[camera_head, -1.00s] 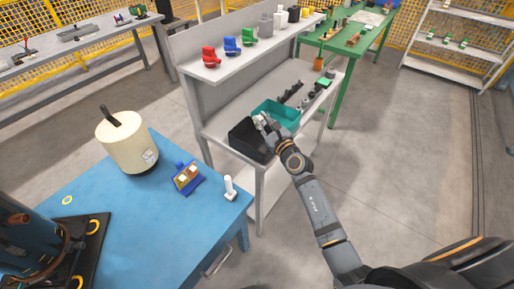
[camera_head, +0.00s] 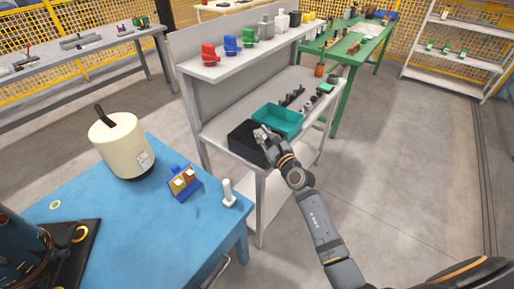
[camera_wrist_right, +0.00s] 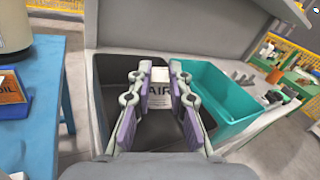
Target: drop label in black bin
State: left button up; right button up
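The black bin (camera_head: 238,148) stands on the lower shelf of the grey rack, left of the teal bin. It also shows in the right wrist view (camera_wrist_right: 107,75). My right gripper (camera_head: 264,133) is over the black bin. In the right wrist view its two fingers (camera_wrist_right: 161,78) close on the sides of a pale label (camera_wrist_right: 160,89) reading "AIR", which fills the gap between them. The label's lower part and the bin floor under it are partly hidden. My left gripper is not in view.
The teal bin (camera_head: 290,113) adjoins the black bin on the right. The upper shelf (camera_head: 222,68) overhangs behind, with coloured parts on it. A blue table (camera_head: 130,215) at left holds a cream cylinder (camera_head: 122,148), a blue label holder (camera_head: 183,190) and a white post (camera_head: 228,192).

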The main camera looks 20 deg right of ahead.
jog(key=o, duration=0.5)
jog(key=shift+s, duration=0.1)
jog(key=v, duration=1.1)
jog(key=shift+s, duration=0.4)
